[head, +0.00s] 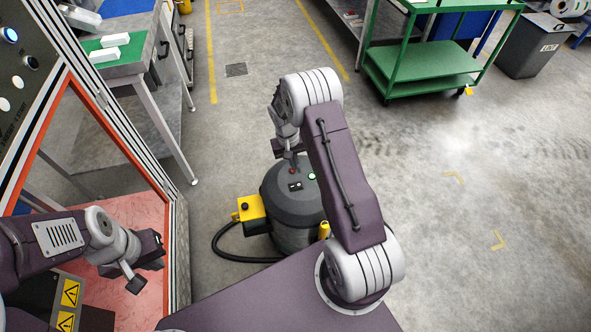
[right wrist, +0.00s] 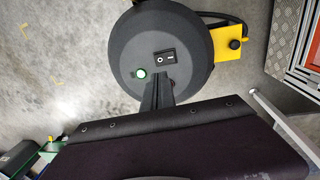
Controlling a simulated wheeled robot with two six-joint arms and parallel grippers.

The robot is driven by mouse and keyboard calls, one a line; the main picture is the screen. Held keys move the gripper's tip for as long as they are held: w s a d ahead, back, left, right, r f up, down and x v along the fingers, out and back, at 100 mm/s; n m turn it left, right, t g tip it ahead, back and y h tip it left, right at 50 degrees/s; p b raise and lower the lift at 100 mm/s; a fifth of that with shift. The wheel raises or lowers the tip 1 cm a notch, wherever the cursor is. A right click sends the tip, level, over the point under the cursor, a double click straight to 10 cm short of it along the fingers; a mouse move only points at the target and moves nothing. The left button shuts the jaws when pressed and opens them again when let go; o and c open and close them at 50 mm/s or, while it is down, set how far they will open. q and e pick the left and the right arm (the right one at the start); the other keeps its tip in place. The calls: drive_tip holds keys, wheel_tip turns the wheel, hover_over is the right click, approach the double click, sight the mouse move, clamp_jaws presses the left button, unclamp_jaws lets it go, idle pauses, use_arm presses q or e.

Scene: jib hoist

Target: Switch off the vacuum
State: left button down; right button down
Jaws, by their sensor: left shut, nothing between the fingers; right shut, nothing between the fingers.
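The vacuum (head: 297,215) is a dark grey drum standing on the floor beyond my base. Its round lid fills the upper middle of the right wrist view (right wrist: 130,38). On the lid are a black rocker switch (head: 295,186), also in the right wrist view (right wrist: 165,57), and a round green light or button (head: 312,177), also in that view (right wrist: 139,74). My right gripper (head: 292,160) is shut and empty over the lid; contact is unclear. My left gripper (head: 150,265) is shut and empty at lower left.
A yellow box (head: 250,207) and black hose (head: 232,255) sit on the vacuum's left. A panel with buttons (head: 22,60) and an orange-framed enclosure (head: 110,120) stand left. A green cart (head: 425,65) is at upper right. The floor right of my right arm is clear.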

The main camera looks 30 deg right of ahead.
sight(298, 186)
drive_tip(key=f, duration=0.4)
drive_tip(key=d+f+b, duration=0.1)
drive_tip(key=f, duration=0.6)
drive_tip(key=shift+s+d+f, duration=0.1)
drive_tip(key=shift+d+f, duration=0.15)
drive_tip(key=shift+f, duration=0.15)
drive_tip(key=shift+f+b, duration=0.35)
drive_tip(key=shift+b, duration=0.15)
drive_tip(key=shift+s+r, duration=0.15)
drive_tip(key=shift+r, duration=0.05)
drive_tip(key=shift+a, duration=0.3)
drive_tip(key=shift+w+a, duration=0.25)
drive_tip(key=shift+a, duration=0.2)
